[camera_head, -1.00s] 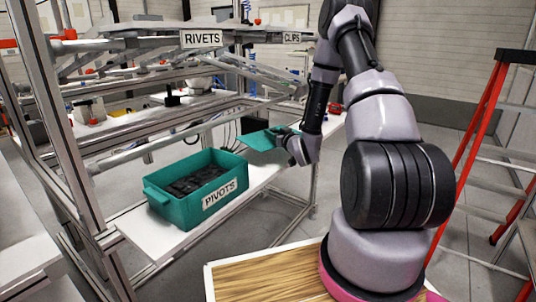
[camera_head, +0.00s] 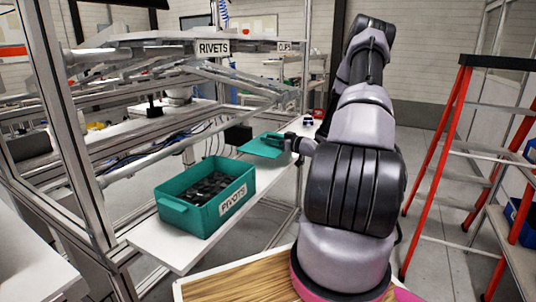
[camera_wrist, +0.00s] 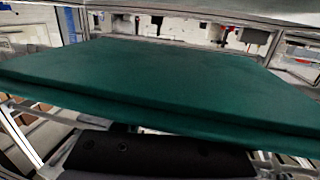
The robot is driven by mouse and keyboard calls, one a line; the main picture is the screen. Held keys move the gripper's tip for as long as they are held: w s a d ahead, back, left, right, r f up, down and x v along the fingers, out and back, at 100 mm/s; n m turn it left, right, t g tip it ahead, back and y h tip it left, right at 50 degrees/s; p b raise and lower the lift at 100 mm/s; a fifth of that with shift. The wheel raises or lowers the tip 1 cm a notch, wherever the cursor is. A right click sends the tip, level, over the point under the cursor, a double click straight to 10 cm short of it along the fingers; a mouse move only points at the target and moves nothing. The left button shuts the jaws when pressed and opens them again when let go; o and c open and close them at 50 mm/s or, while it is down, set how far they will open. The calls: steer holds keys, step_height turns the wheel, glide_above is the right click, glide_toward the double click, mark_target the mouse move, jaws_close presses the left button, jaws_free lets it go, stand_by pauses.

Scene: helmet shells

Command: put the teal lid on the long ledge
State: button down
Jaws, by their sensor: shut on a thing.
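The teal lid (camera_head: 262,147) is a flat, thin plate held out above the far part of the long white ledge (camera_head: 165,248), beyond the bin. Whether it touches the ledge cannot be told. My gripper (camera_head: 287,141) is shut on the lid's right edge. In the wrist view the lid (camera_wrist: 155,85) spans nearly the whole width, roughly level, with my dark gripper (camera_wrist: 150,155) below it. The fingertips' contact is mostly hidden.
A teal bin (camera_head: 205,198) labelled PIVOTS, full of dark parts, stands on the ledge's near half. A metal rack with a RIVETS sign (camera_head: 214,48) rises behind. A red stepladder (camera_head: 440,150) stands at right.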

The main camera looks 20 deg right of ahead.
steer(key=shift+f, duration=2.65)
steer(key=shift+f, duration=0.15)
steer(key=c, duration=0.5)
jaws_free()
